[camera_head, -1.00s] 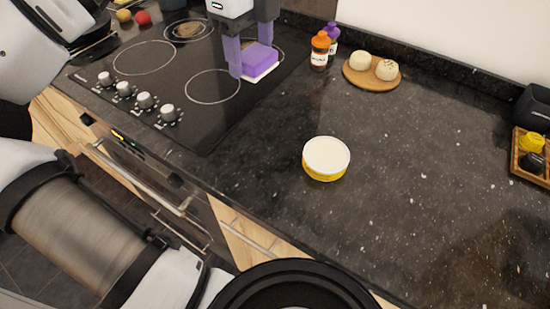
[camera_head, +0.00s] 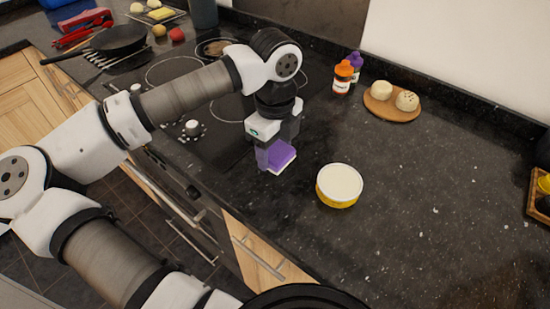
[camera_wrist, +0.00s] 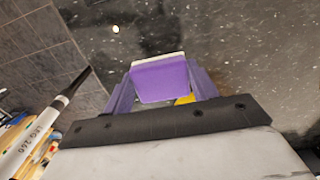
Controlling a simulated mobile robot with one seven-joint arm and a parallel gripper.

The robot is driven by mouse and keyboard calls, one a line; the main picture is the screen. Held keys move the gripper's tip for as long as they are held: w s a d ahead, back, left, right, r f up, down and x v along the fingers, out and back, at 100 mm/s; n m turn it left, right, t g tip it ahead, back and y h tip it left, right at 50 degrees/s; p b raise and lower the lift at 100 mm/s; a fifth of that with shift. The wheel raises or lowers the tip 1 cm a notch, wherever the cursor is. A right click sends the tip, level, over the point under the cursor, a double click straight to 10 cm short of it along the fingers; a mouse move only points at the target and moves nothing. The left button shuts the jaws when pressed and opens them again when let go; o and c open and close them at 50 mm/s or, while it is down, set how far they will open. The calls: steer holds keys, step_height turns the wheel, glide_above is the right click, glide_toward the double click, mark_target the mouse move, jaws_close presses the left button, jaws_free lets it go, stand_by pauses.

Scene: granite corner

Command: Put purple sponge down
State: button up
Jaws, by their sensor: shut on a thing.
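The purple sponge (camera_head: 281,155), with a white underside, is between the purple fingers of my gripper (camera_head: 277,157). My gripper is shut on it, near the counter's front edge just right of the cooktop. In the wrist view the sponge (camera_wrist: 160,80) sits between both fingers (camera_wrist: 161,88), with dark counter behind it. I cannot tell whether its underside touches the counter (camera_head: 420,215).
A yellow tub with a white lid (camera_head: 340,183) stands just right of the sponge. The counter right of the tub is clear.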

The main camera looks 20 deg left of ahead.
mark_target(275, 162)
step_height(275, 162, down, 4)
steer(key=shift+f+p, duration=0.1)
steer(key=shift+p, duration=0.35)
steer(key=shift+f, duration=0.25)
steer(key=shift+f+b, duration=0.25)
steer(key=shift+b, duration=0.1)
steer(key=o, duration=0.9)
steer(key=shift+r, duration=0.15)
steer(key=shift+r, duration=0.1)
